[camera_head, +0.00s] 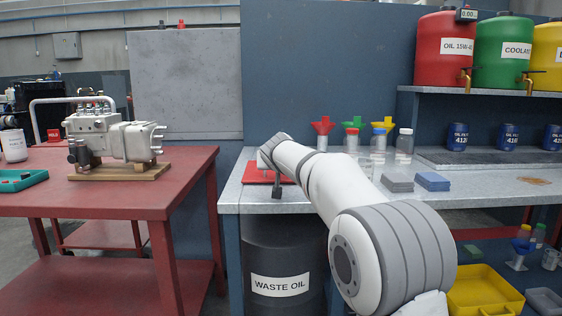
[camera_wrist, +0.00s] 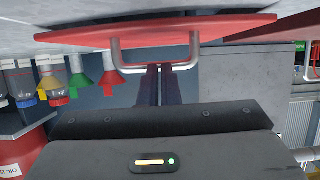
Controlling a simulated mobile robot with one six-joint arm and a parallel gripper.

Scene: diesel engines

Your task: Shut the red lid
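The red lid (camera_head: 262,172) shows at the front left corner of the grey bench in the head view, partly hidden by my arm.
A dark bin labelled waste oil (camera_head: 282,284) stands under the bench corner. The red table (camera_head: 120,200) with a metal pump (camera_head: 110,140) is to the left. Funnels, bottles, a grey block and a blue block (camera_head: 432,181) stand on the bench to the right.

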